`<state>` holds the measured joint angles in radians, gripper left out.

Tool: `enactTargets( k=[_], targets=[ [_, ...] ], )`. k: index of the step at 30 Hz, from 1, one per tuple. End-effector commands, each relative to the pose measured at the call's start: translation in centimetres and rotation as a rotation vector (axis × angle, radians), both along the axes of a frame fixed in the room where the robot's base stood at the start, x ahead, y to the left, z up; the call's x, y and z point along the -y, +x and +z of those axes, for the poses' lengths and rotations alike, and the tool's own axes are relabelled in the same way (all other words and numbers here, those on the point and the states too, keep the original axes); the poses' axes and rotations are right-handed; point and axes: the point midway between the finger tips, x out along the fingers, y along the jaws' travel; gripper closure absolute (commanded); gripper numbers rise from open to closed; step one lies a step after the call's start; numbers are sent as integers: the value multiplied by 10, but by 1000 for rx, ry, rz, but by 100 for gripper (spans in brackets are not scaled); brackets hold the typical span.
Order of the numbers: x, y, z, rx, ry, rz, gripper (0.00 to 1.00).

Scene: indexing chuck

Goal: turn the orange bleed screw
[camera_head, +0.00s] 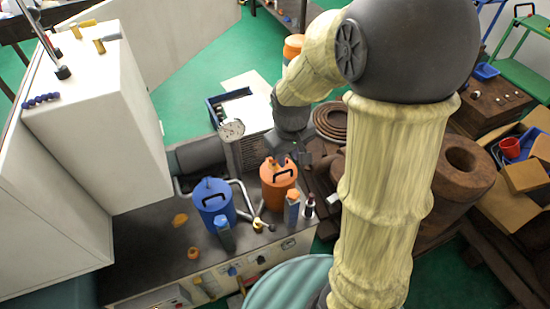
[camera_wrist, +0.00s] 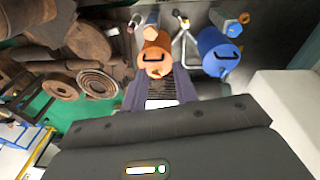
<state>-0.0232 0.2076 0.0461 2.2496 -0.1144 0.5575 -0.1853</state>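An orange canister (camera_head: 278,183) with a black handle stands on the dark bench top; it also shows in the wrist view (camera_wrist: 154,52). I cannot single out the orange bleed screw for certain; small orange shapes show at the canister's far edge. My gripper (camera_head: 295,152) is above and just behind the canister in the head view, apart from it as far as I can tell. The fingertips are small and partly hidden in the head view.
A blue canister (camera_head: 213,203) stands left of the orange one, with bent grey pipes nearby. A white cabinet (camera_head: 105,125) rises at the left. Brown rings and a thick brown cylinder (camera_head: 460,168) lie to the right. Small orange pieces lie on the bench.

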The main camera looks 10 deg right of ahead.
Motion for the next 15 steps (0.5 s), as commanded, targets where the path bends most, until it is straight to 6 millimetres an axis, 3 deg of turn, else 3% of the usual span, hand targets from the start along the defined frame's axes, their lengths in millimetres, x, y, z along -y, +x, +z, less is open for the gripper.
enactTargets(
  k=[3,15],
  targets=[
    [-10,45,-12,-57,-53,172,71],
    [-43,164,-57,-251,-225,672,71]
  ],
)
